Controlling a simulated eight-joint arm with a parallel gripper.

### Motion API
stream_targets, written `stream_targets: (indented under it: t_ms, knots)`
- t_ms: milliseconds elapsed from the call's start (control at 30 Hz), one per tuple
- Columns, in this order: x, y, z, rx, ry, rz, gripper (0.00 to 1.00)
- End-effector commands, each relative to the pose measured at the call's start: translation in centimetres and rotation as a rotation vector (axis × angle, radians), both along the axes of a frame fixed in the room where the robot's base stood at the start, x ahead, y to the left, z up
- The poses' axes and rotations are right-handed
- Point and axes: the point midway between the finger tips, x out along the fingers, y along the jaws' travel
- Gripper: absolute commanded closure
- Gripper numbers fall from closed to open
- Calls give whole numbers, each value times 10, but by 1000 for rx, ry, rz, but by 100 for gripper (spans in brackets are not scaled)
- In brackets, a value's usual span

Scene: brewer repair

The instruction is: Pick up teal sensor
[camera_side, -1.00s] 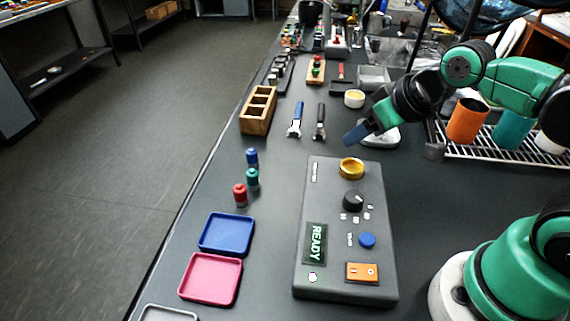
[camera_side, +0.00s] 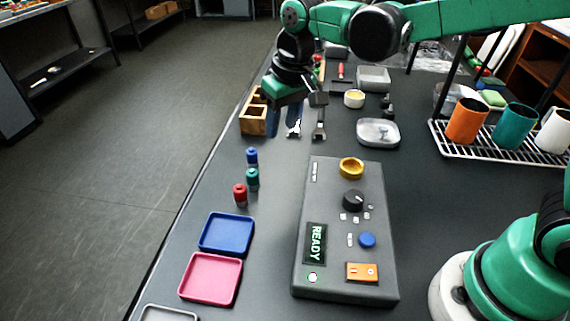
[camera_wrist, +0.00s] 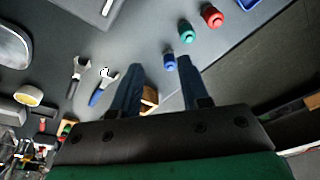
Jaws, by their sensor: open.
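The teal sensor (camera_side: 252,178) stands upright on the dark bench, between the blue sensor (camera_side: 252,156) and the red sensor (camera_side: 240,194). In the wrist view the teal sensor (camera_wrist: 186,33) lies ahead of the fingertips, with the blue sensor (camera_wrist: 169,61) nearer and the red sensor (camera_wrist: 212,16) farther. My gripper (camera_side: 292,118) is open and empty, above the bench near the wooden box, beyond the sensors in the side view. Its two blue fingers (camera_wrist: 160,62) spread apart in the wrist view, and no sensor is between them at contact.
A wooden box (camera_side: 253,122) and two wrench-like tools (camera_side: 319,131) lie near my gripper. Blue (camera_side: 227,234) and pink (camera_side: 211,279) trays sit at the front left. The grey control box (camera_side: 328,188) reads READY. The bench's left edge runs close to the sensors.

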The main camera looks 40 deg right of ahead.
Motion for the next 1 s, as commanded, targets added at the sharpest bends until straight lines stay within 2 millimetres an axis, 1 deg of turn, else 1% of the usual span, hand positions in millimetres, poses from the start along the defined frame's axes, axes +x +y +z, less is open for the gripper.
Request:
stream_targets:
  t_ms: [33, 100, 200, 300, 467, 700, 800, 900, 1000]
  knots:
    - [10, 10, -10, -6, 35, 10, 60]
    - [19, 22, -23, -15, 83, 17, 60]
    - [27, 35, -40, -28, 136, 25, 60]
    - [31, 44, -52, -37, 172, 29, 60]
    - [33, 48, -64, -44, 194, 31, 60]
    - [33, 48, -97, -44, 193, 31, 60]
    - [33, 48, -109, -44, 193, 31, 60]
    - [32, 48, -115, -44, 192, 31, 60]
    - [32, 48, -116, -44, 192, 31, 60]
